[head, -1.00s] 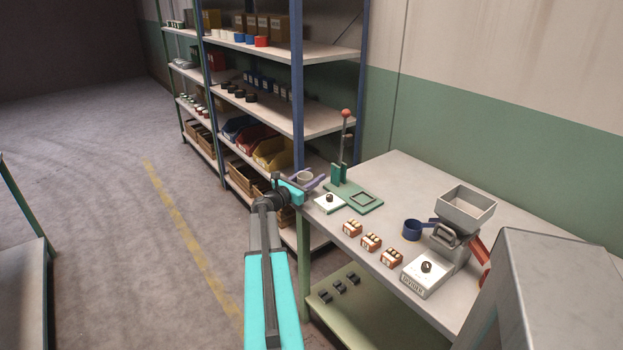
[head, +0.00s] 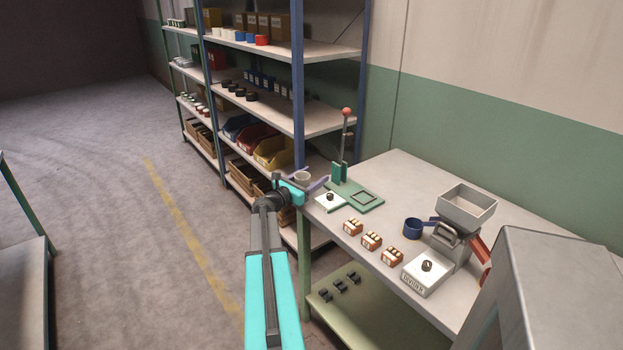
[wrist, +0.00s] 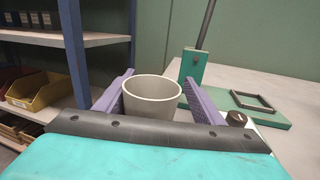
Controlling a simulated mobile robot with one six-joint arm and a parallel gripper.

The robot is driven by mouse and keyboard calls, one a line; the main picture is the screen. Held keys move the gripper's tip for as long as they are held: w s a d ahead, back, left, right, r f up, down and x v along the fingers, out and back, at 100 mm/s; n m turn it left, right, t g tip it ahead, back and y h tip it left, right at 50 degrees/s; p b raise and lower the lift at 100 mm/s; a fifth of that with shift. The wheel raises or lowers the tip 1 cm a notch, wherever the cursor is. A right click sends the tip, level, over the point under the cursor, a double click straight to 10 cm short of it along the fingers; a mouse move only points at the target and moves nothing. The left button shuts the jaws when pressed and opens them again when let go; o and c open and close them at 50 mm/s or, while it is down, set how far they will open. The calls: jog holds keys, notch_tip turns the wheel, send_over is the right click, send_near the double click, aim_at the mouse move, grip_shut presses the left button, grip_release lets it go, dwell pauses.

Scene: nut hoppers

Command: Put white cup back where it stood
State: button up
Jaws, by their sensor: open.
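The white cup (wrist: 152,100) stands upright between the two purple fingers of my gripper (wrist: 157,97) in the wrist view. Narrow gaps show beside the cup, and the gripper is open around it. The lower part of the cup is hidden behind the dark front of the gripper. In the head view the cup (head: 302,176) shows between the fingers of my gripper (head: 303,181), at the far left corner of the workbench (head: 398,169). What lies under the cup is hidden.
A white box with a black knob (head: 322,205) and a green press (head: 367,204) with a tall lever stand right of the cup. Shelving (head: 297,120) rises behind.

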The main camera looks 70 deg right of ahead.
aim_at(300, 184)
jog(key=shift+a+r, duration=0.1)
jog(key=shift+r, duration=0.05)
jog(key=b+v, duration=0.1)
jog(key=v, duration=1.1)
dwell(0.6)
jog(key=w+a+f+m+t+y, duration=0.15)
jog(key=w+a+f, duration=0.25)
jog(key=a+f, duration=0.4)
jog(key=w+a+f+m+t+y, duration=0.1)
jog(key=w+a+f+m+y, duration=0.2)
jog(key=a+f, duration=0.5)
jog(key=w+a+f+m+y, duration=0.2)
jog(key=a+f+y, duration=0.3)
jog(key=a+f, duration=1.3)
jog(key=s+a+f+m+y, duration=0.2)
jog(key=s+a+f, duration=0.2)
jog(key=a, duration=0.8)
jog(key=s+a+f+m+g+y, duration=0.1)
jog(key=s+a+f, duration=0.4)
jog(key=a, duration=0.7)
jog(key=s+a+f+m+y, duration=0.4)
jog(key=s+a+f, duration=0.1)
jog(key=a, duration=0.8)
jog(key=shift+s+g+y, duration=0.3)
jog(key=shift+g+y, duration=0.05)
